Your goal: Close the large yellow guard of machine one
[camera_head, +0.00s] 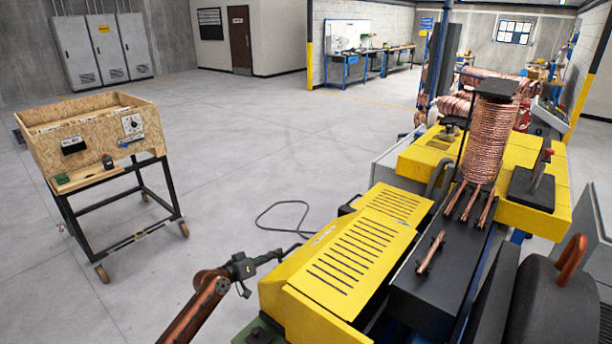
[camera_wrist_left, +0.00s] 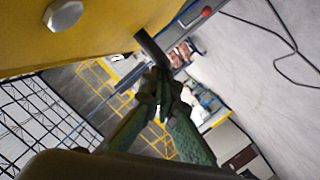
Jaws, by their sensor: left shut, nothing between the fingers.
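The large yellow guard (camera_head: 350,262) is a slotted panel on the near part of the machine. Its right edge stands over a dark gap, and I cannot tell how far it is open. My left gripper (camera_head: 280,254) is at the guard's left side, shut and empty. In the left wrist view the green fingers (camera_wrist_left: 162,95) meet near a dark rod (camera_wrist_left: 152,47) at the edge of a yellow panel (camera_wrist_left: 90,30). I cannot tell whether they touch it. My right gripper is not in view.
A smaller slotted yellow cover (camera_head: 395,204) lies behind the guard. A copper coil (camera_head: 487,140) stands on the machine, with short copper tubes (camera_head: 430,252) on its dark bed. A wooden cart (camera_head: 95,140) stands at left. The floor between cart and machine is clear except for a cable (camera_head: 283,204).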

